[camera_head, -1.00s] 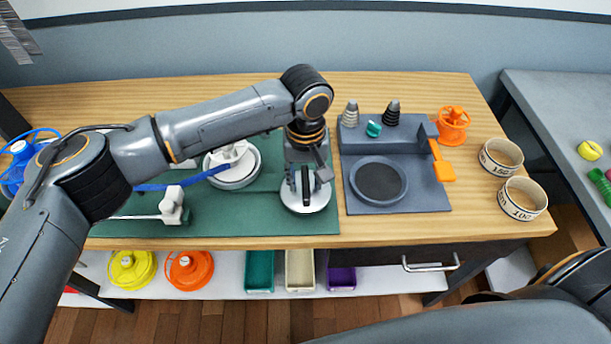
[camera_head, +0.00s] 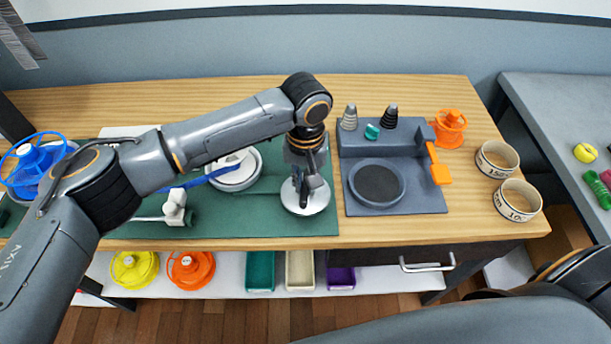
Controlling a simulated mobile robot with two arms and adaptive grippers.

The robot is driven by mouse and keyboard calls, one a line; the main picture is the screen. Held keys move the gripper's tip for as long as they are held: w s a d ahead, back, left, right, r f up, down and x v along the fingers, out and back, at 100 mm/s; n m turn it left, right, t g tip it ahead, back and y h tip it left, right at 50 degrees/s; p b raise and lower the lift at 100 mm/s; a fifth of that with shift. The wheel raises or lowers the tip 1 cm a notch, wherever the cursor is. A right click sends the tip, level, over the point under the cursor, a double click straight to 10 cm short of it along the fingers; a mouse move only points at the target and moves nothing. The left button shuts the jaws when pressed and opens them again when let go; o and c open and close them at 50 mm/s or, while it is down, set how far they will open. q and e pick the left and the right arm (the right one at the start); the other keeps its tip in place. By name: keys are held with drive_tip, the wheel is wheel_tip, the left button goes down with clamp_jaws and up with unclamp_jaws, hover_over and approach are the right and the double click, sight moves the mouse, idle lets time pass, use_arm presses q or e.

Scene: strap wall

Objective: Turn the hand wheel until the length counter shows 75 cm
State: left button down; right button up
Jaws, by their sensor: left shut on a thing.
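The hand wheel, a pale round disc (camera_head: 318,202), lies on the green mat (camera_head: 262,228) at the middle front of the bench. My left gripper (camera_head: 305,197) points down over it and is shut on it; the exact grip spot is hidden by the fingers. A blue strap (camera_head: 208,176) runs from the large blue spool (camera_head: 36,166) at the left toward a white fitting on a round base (camera_head: 236,182). I cannot make out a length counter or any reading; my left arm covers part of the mat. My right gripper is not in view.
A grey station (camera_head: 425,200) with a round dark pad stands right of the wheel. A white fitting with a rod (camera_head: 175,207) is on the mat's left. Spools and bins sit on the shelf below.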

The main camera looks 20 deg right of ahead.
use_arm(q)
drive_tip(key=m+p, duration=0.3)
drive_tip(key=m, duration=0.1)
drive_tip(key=shift+r+m, duration=0.15)
drive_tip(key=shift+m, duration=0.15)
drive_tip(key=m+p, duration=0.2)
drive_tip(key=m, duration=0.3)
drive_tip(key=shift+p, duration=0.35)
drive_tip(key=m+p, duration=0.1)
drive_tip(key=m, duration=0.4)
drive_tip(key=shift+m, duration=0.4)
drive_tip(key=m, duration=0.3)
drive_tip(key=shift+m, duration=0.3)
drive_tip(key=shift+m+p, duration=0.3)
drive_tip(key=shift+m, duration=1.1)
drive_tip(key=c, duration=1.3)
unclamp_jaws()
